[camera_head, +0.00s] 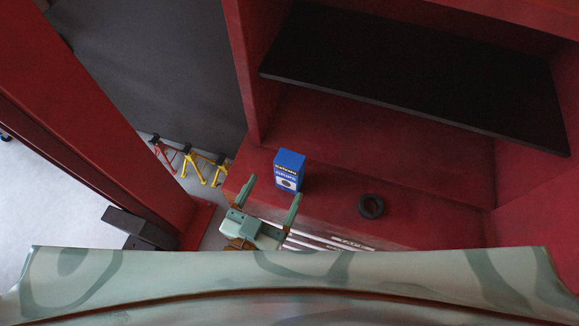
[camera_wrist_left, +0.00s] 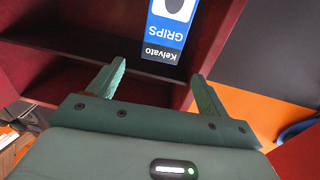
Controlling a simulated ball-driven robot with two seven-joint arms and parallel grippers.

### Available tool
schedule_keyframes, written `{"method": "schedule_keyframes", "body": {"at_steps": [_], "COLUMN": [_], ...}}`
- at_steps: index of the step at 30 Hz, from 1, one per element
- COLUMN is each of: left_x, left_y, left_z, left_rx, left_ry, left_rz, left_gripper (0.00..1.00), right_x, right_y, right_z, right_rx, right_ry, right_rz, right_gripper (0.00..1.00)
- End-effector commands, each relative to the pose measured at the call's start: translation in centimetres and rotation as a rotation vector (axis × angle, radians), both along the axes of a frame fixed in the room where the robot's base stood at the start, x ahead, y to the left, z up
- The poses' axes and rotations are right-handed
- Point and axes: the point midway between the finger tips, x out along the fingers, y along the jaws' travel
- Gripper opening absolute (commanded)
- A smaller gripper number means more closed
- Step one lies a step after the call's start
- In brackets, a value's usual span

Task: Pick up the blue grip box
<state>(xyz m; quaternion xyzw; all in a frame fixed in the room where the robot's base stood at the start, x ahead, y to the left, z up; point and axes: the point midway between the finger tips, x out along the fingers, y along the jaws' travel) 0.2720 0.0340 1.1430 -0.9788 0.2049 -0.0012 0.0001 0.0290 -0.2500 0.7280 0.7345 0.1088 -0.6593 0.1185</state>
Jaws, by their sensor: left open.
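The blue grip box (camera_head: 289,170) stands upright on the red cabinet's lower surface, near its front edge, in the head view. It has a blue top and a white and blue printed front. In the left wrist view the box (camera_wrist_left: 171,27) shows beyond the fingers, with "GRIPS" and "Kelvato" upside down. My left gripper (camera_head: 270,196) is open and empty, just in front of the box, its fingers pointing toward it. In the left wrist view the left gripper's fingers (camera_wrist_left: 155,80) are spread apart, with the box apart from them. My right gripper is not in view.
A black ring (camera_head: 371,206) lies right of the box on the red cabinet surface (camera_head: 330,205). A dark shelf (camera_head: 420,75) hangs above and behind. Red and yellow stands (camera_head: 190,160) are on the floor at left, beside a red post (camera_head: 90,110).

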Motion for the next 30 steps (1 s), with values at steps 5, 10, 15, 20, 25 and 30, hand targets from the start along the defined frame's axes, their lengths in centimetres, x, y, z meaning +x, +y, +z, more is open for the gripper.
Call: {"method": "schedule_keyframes", "body": {"at_steps": [5, 10, 15, 20, 25, 30], "left_x": [2.7, 4.0, 6.6, 8.0, 8.1, 8.1], "left_y": [-1.2, -1.7, -2.9, -3.5, -3.5, -3.5], "left_z": [0.1, 0.2, 0.6, 0.4, 0.3, 0.3], "left_rx": [-0.001, 0.000, 0.000, 0.001, 0.001, 0.001], "left_ry": [0.001, 0.001, 0.001, 0.002, 0.003, 0.003], "left_rz": [0.000, 0.000, 0.000, 0.000, 0.000, 0.000], "left_gripper": [0.78, 0.78, 0.78, 0.78, 0.78, 0.45], "right_x": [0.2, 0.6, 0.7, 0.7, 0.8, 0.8], "right_y": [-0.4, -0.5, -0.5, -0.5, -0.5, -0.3], "right_z": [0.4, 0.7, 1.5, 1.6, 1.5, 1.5], "right_rx": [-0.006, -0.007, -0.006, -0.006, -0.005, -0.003], "right_ry": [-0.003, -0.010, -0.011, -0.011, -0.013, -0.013], "right_rz": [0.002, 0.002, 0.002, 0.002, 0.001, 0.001], "right_gripper": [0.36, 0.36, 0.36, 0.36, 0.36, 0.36]}}
